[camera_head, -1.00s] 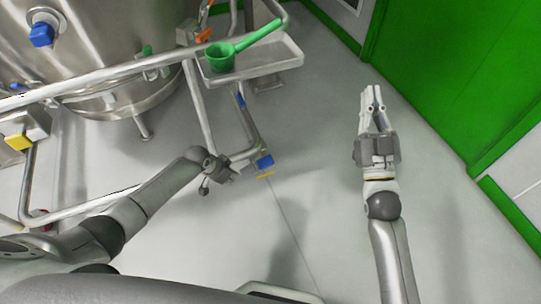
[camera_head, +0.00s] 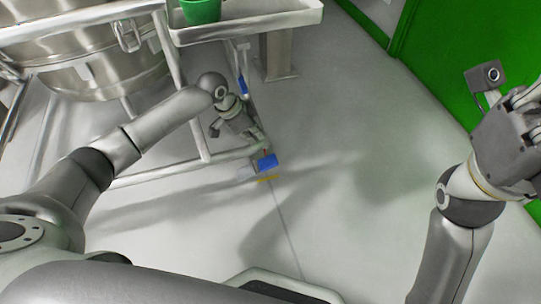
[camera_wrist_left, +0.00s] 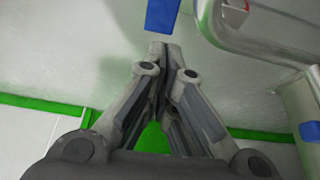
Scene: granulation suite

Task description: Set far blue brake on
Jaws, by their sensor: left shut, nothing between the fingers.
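A blue brake pedal (camera_head: 267,161) sits low at the near corner of the metal frame, above a yellow strip (camera_head: 267,178). Another blue piece (camera_head: 242,86) shows farther back on the frame's leg, below the tray. I cannot tell which one is the far brake. My left gripper (camera_head: 260,138) is shut and empty, pointing down just behind the near pedal. In the left wrist view, a blue piece (camera_wrist_left: 162,15) is just beyond the shut fingertips (camera_wrist_left: 158,48); contact is unclear. My right gripper (camera_head: 528,95) is partly cut off at the right edge, its fingers unclear.
A metal tray (camera_head: 250,33) with a green cup (camera_head: 200,10) is above the frame. A steel vessel (camera_head: 95,75) stands at upper left. Frame tubes (camera_head: 185,80) lie close to my left arm. Grey floor is clear at centre right, before a green wall (camera_head: 440,50).

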